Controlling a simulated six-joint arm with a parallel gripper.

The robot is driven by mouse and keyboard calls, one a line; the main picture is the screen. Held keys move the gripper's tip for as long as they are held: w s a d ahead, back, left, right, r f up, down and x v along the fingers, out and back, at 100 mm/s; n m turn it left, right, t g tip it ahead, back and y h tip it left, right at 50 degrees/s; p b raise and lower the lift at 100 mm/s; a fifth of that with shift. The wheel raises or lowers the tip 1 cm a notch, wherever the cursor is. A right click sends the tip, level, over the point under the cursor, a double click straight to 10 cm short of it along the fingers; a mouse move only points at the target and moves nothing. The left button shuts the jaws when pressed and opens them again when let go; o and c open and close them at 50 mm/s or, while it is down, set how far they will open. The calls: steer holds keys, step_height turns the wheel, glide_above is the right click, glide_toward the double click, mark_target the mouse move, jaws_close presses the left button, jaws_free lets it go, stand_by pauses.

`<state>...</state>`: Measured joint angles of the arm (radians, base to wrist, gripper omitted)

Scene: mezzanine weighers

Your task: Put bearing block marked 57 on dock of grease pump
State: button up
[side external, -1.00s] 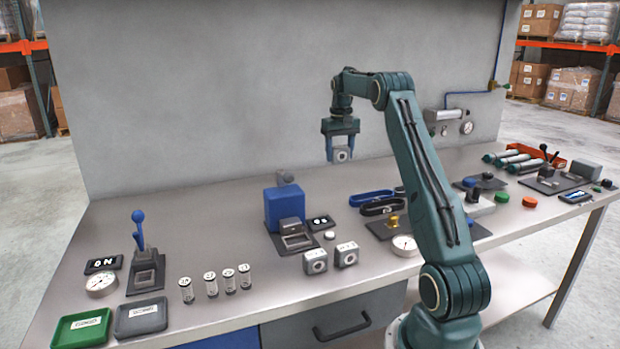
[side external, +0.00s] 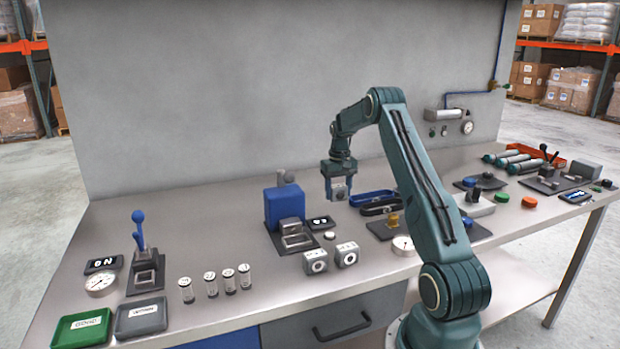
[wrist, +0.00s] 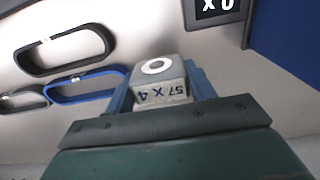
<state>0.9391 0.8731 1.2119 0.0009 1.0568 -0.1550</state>
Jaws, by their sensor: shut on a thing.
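My gripper (side external: 337,200) is shut on a grey bearing block (side external: 339,192). In the wrist view the held block (wrist: 158,82) has a white ring on one face and an upside-down marking that includes 57. A blue box-shaped unit (side external: 284,208), which looks like the grease pump, stands left of my gripper. A metal dock with a square frame (side external: 297,242) sits at its front on a dark base plate. The held block is in the air, to the right of and above this dock. The unit's blue side (wrist: 290,40) shows at the upper right of the wrist view.
Two similar blocks (side external: 316,261) (side external: 346,254) stand in front of the dock. A small black display (side external: 320,222) and a white button (side external: 330,236) are beside it. Blue and black belts (side external: 372,197) lie to the right. Several clear cylinders (side external: 211,285) stand to the left.

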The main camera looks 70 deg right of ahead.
mark_target(338, 201)
steer(key=shift+f, duration=2.1)
steer(key=shift+f, duration=0.1)
steer(key=o, duration=1.2)
step_height(338, 201, up, 12)
steer(key=shift+r, duration=0.1)
steer(key=shift+a, duration=0.1)
